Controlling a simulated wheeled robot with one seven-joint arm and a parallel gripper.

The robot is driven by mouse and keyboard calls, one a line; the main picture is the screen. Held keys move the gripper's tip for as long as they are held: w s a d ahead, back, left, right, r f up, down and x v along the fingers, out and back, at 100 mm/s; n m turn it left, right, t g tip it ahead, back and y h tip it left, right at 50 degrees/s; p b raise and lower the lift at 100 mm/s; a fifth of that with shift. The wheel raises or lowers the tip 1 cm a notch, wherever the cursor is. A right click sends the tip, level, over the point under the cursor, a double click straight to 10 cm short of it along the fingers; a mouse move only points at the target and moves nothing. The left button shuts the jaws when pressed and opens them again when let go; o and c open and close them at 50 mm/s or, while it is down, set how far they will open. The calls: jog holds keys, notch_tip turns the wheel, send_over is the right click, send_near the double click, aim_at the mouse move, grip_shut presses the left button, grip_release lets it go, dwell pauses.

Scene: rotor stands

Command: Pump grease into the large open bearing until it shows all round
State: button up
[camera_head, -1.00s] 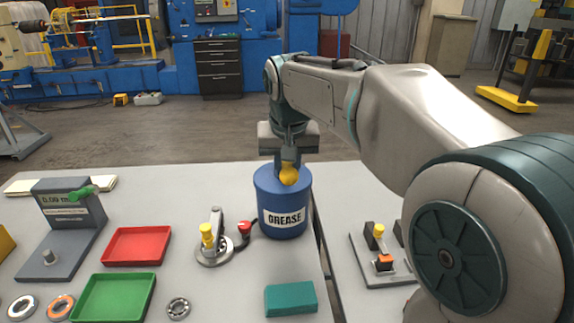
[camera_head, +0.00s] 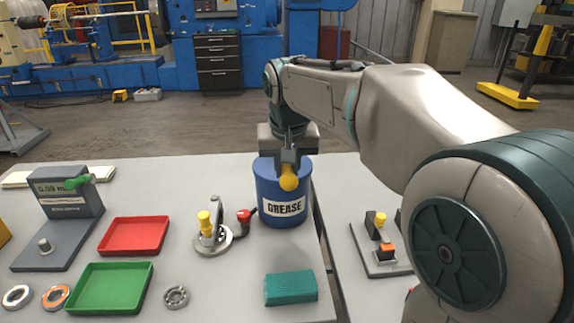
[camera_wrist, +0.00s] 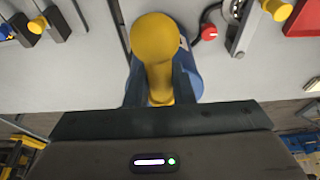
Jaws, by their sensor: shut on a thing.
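My gripper (camera_head: 288,165) is shut on the yellow pump handle (camera_head: 288,182) at the blue grease drum (camera_head: 283,207). In the wrist view the handle's round knob (camera_wrist: 155,38) sticks out beyond the fingers, with the drum (camera_wrist: 192,82) behind. Left of the drum stands a fixture with a round metal base (camera_head: 213,242), an upright arm and a yellow knob (camera_head: 204,217). A red fitting (camera_head: 244,216) is between it and the drum. A steel bearing (camera_head: 176,297) lies at the table front. Whether the fixture holds a bearing, or any grease shows, I cannot tell.
A red tray (camera_head: 134,236) and green tray (camera_head: 110,288) lie left, near several rings. A grey gauge stand (camera_head: 65,215) is behind. A teal block (camera_head: 291,288) lies in front of the drum. Right, past a table gap, is another fixture (camera_head: 380,250).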

jog(key=shift+w+f+b, duration=0.1)
jog(key=shift+f+b, duration=0.3)
jog(key=shift+f, duration=0.35)
jog(key=shift+w+r+p, duration=0.1)
jog(key=shift+r+p, duration=2.15)
jog(key=shift+r, duration=0.35)
jog(key=o, duration=0.8)
jog(key=shift+o, duration=0.2)
notch_tip(320, 180, up, 7)
jog(key=p, duration=0.5)
jog(key=shift+p, duration=0.4)
